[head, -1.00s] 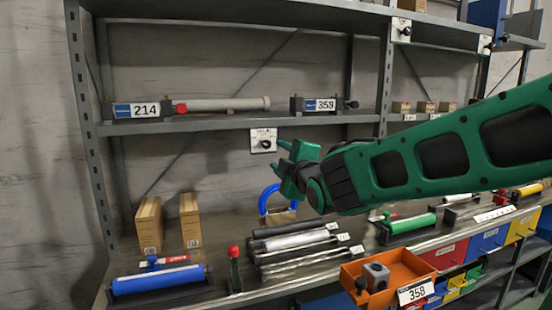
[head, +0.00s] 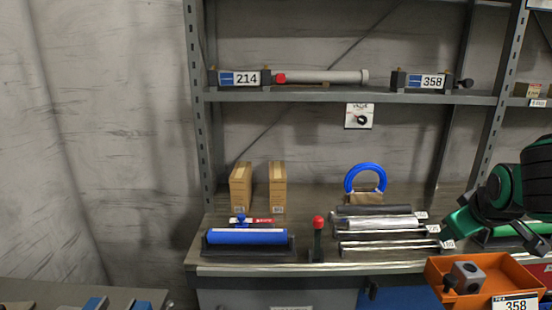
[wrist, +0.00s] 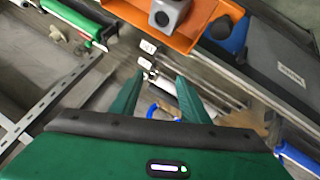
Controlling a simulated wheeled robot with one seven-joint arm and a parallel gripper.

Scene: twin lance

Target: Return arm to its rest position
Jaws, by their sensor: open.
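My green arm comes in from the right edge of the head view. My gripper (head: 456,230) is at its end, above the bench, between the metal rods and the orange bin. In the wrist view my gripper (wrist: 155,95) shows two green fingers spread apart with nothing between them. The orange bin (head: 520,268) with the 358 label stands just below and right of the gripper in the head view. It also shows at the top of the wrist view (wrist: 178,42).
Metal rods (head: 385,224) lie on the bench left of my gripper. A blue roller (head: 247,236), a red-knobbed lever (head: 318,240) and two cardboard boxes (head: 241,188) stand further left. The upper shelf (head: 330,95) holds a grey tube (head: 320,76). The wall at far left is bare.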

